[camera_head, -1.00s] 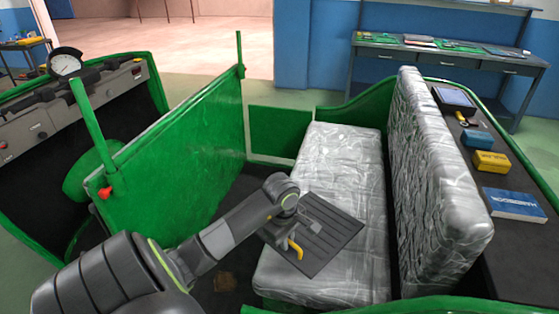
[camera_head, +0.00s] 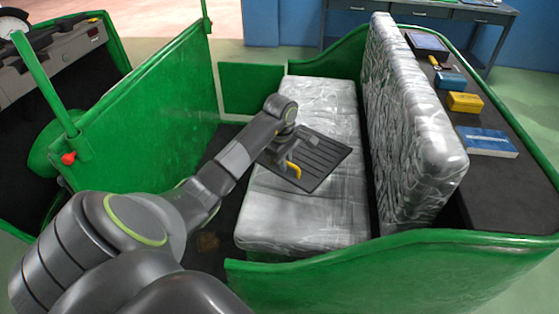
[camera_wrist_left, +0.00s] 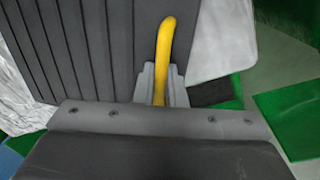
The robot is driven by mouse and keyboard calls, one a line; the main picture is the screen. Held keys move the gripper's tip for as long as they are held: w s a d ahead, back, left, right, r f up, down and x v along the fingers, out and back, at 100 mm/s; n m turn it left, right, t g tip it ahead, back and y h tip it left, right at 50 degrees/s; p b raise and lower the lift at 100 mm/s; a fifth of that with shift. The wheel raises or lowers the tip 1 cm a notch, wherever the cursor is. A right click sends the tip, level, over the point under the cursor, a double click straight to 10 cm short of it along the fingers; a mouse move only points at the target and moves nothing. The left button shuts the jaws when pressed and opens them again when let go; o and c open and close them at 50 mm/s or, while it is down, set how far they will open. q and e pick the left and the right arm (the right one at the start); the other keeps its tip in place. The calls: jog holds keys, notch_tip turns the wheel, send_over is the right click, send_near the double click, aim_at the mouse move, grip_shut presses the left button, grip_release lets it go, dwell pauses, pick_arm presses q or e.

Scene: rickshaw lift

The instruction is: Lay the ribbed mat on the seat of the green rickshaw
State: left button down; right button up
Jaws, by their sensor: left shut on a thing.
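The ribbed mat (camera_head: 320,158) is dark grey and flat, and it shows over the middle of the silver-wrapped seat (camera_head: 310,210) of the green rickshaw (camera_head: 400,270). I cannot tell whether the mat touches the seat. My left gripper (camera_head: 292,168) is shut on the mat's near left edge, with a yellow finger on top. In the left wrist view the ribbed mat (camera_wrist_left: 85,45) fills the upper left, and the yellow finger of the left gripper (camera_wrist_left: 164,65) lies over it. The lower finger is hidden. My right gripper is not in view.
The wrapped backrest (camera_head: 405,120) stands right of the seat. Behind it a dark shelf holds a yellow box (camera_head: 464,102), a blue box (camera_head: 450,80) and a blue book (camera_head: 487,142). A green partition (camera_head: 150,110) stands on the left. The seat's far end is clear.

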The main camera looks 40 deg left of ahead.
pick_arm(q)
jog(key=shift+w+a+f+b, duration=0.1)
jog(key=shift+w+f+b, duration=0.15)
jog(key=shift+w+b, duration=0.15)
jog(key=shift+w+a+f+b, duration=0.1)
jog(key=shift+w+f+b, duration=0.15)
jog(key=shift+w, duration=0.25)
notch_tip(320, 180, down, 8)
jog(key=b, duration=0.7)
jog(key=shift+s, duration=0.1)
jog(key=shift+f+b, duration=0.8)
jog(key=shift+b, duration=0.1)
jog(key=shift+f+b, duration=0.4)
grip_release()
jog(key=shift+r, duration=0.25)
